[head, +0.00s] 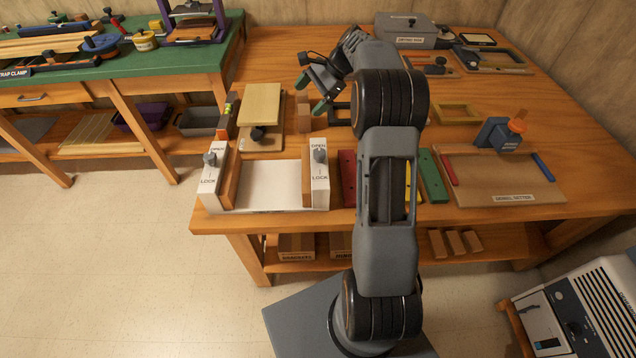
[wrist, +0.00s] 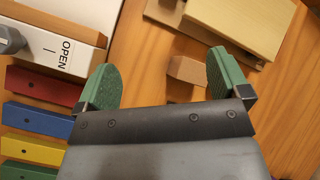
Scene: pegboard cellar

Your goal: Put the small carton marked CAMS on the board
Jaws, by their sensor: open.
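I cannot read CAMS on anything. On the lower shelf, a brown carton (head: 297,246) has a label too small to read surely. A second carton (head: 341,246) beside it is partly hidden by my arm. My gripper (head: 311,94) is open and empty above the bench; its green fingers also show in the wrist view (wrist: 163,72). A small plain brown block (wrist: 187,69) shows between and beyond the fingertips, apart from them. A white board (head: 268,185) lies between two OPEN/LOCK clamps. A pale board (head: 261,104) lies behind it. I cannot tell which board is meant.
Red (head: 347,178), yellow and green (head: 432,177) bars lie at the bench front, partly behind my arm. A green-topped bench (head: 120,55) stands left.

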